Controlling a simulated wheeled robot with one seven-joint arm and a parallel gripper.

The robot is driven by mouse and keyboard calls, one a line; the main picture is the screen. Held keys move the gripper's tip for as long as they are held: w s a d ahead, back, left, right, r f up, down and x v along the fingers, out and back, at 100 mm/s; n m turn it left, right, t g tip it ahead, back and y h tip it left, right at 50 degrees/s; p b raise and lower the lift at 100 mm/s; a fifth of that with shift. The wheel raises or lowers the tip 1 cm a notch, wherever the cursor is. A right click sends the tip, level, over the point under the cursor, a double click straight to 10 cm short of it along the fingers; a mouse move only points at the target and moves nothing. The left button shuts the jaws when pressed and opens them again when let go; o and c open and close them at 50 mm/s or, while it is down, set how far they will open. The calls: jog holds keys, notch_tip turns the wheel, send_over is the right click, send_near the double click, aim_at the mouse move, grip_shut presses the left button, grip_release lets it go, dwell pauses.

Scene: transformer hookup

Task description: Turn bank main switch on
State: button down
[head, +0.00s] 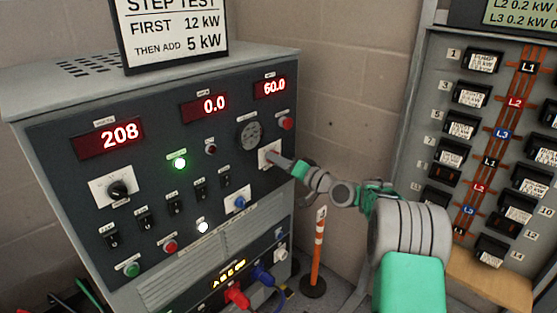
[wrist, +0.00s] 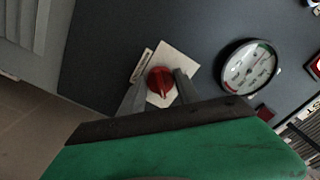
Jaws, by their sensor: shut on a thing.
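A red rotary knob (wrist: 161,80) sits on a white square plate (wrist: 186,62) on the dark panel. I take it for the bank main switch, but its label is too small to read. My gripper (wrist: 159,88) has one finger on each side of the knob and is shut on it. In the wrist view a thin mark on the knob points toward the bottom of the picture. In the head view the plate (head: 263,148) shows at the panel's right side, and my gripper (head: 273,158) covers most of the knob.
The cabinet (head: 60,135) shows displays 208, 0.0 and 60.0, and a lit green lamp (head: 180,163). A round gauge (wrist: 250,67) is close to my gripper. An orange-white post (head: 318,245) and a breaker panel (head: 420,120) stand to the right.

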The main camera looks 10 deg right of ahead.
jog(key=shift+r, duration=0.2)
jog(key=c, duration=0.9)
grip_release()
jog(key=shift+w+f, duration=0.1)
jog(key=shift+f, duration=0.05)
jog(key=v, duration=0.8)
jog(key=s+a+r+n+g+h+p, duration=0.25)
jog(key=s+a+g+p, duration=0.2)
jog(key=s, duration=0.25)
jog(key=s+a+r+n+g+h+p, duration=0.1)
jog(key=s+a+r+g+h+p, duration=0.15)
jog(key=s+a+h+p, duration=0.3)
jog(key=s+d+g+h+p, duration=0.1)
jog(key=s+d+g+p, duration=0.1)
jog(key=s, duration=0.8)
jog(key=s+d+m+g+h+p, duration=0.1)
jog(key=s+d+g+p, duration=0.1)
jog(key=s, duration=0.8)
jog(key=shift+s+d+f+h+p, duration=0.3)
jog(key=shift+d+f+p, duration=0.15)
jog(key=shift+d, duration=0.25)
